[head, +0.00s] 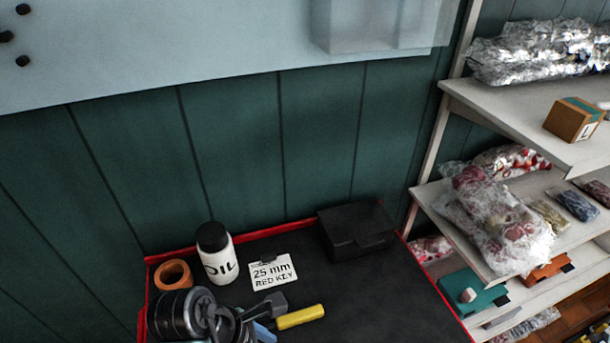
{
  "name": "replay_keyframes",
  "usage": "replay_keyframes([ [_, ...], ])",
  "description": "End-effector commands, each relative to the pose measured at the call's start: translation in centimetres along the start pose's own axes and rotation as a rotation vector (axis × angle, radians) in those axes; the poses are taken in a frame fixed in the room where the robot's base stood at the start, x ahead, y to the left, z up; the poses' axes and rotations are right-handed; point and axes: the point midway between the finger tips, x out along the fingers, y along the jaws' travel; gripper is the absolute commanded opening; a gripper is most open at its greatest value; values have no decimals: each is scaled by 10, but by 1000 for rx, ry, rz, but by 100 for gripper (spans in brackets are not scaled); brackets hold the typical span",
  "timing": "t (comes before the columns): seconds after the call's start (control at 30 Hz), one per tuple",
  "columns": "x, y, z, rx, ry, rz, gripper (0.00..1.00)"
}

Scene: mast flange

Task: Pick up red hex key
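I cannot make out a red hex key in the head view. A white card (271,272) lettered "25 mm RED KEY" lies on the dark tray top (400,290), which has a red rim. A black clip-like mark is on the card's upper edge. A cluster of dark round metallic parts (178,314) is at the tray's lower left, cut by the frame's bottom edge. What lies among or behind these parts is hidden. I see no part that I can identify as my gripper.
A white OIL bottle (216,256) with a black cap stands beside an orange ring (173,273). A yellow handle (300,316) lies below the card. A black box (356,232) fills the back right corner. Shelves (525,115) with wrapped goods stand at right. The tray's right front is clear.

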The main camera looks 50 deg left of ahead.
Motion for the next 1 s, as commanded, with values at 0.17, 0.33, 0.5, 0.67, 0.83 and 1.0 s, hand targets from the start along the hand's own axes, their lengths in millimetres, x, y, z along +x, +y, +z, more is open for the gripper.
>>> replay_keyframes([
  [0.17,36,-2,0,3,1,-4,68],
  [0.33,56,0,1,5,0,1,68],
  [0.5,66,-2,1,5,1,0,68],
  [0.67,88,-8,2,5,2,-1,68],
  [0.83,108,-6,1,6,0,3,68],
  [1.0,112,-6,1,7,0,6,68],
])
